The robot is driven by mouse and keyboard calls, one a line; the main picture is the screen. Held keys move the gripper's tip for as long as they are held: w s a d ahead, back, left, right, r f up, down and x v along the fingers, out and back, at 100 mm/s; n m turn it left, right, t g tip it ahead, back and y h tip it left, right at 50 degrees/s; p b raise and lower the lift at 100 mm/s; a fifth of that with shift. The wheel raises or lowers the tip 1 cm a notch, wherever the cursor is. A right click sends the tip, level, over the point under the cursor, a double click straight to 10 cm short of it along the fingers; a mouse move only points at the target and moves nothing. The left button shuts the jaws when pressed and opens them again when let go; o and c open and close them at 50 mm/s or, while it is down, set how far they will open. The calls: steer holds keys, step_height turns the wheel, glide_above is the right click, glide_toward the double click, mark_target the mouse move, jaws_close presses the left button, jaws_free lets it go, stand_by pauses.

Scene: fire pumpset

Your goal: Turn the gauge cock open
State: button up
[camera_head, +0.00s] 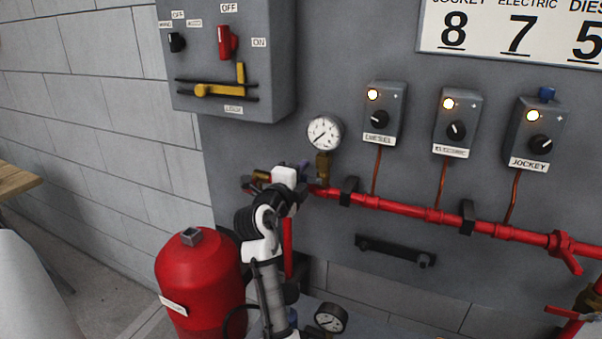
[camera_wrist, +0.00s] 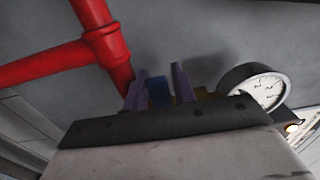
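The round white pressure gauge (camera_head: 324,132) stands on a brass gauge cock (camera_head: 322,165) above the red pipe. The gauge also shows at the right in the wrist view (camera_wrist: 262,88). My gripper (camera_head: 304,170) is just left of the brass cock. In the wrist view my gripper's two purple fingers (camera_wrist: 161,72) stand apart. A small blue part (camera_wrist: 158,91), which looks like the cock's handle, shows between them. Whether the fingers touch it is unclear. The brass body is mostly hidden behind my gripper in the wrist view.
The red pipe (camera_head: 400,207) runs along the grey panel with black clamps. Three controller boxes, including the diesel one (camera_head: 384,113), are to the right. A switch cabinet (camera_head: 232,60) is at upper left. A red tank (camera_head: 200,270) stands below left of my arm.

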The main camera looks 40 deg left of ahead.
jaws_close()
steer(key=shift+s+f+m+b, duration=0.1)
steer(key=shift+m+b, duration=0.2)
steer(key=shift+b, duration=0.95)
steer(key=shift+d+r+m+b, duration=0.15)
steer(key=shift+r+m+b, duration=0.5)
steer(key=shift+m+b, duration=1.1)
steer(key=shift+d+r+m+b, duration=0.15)
steer(key=shift+r+m+b, duration=0.6)
steer(key=shift+b, duration=1.85)
jaws_free()
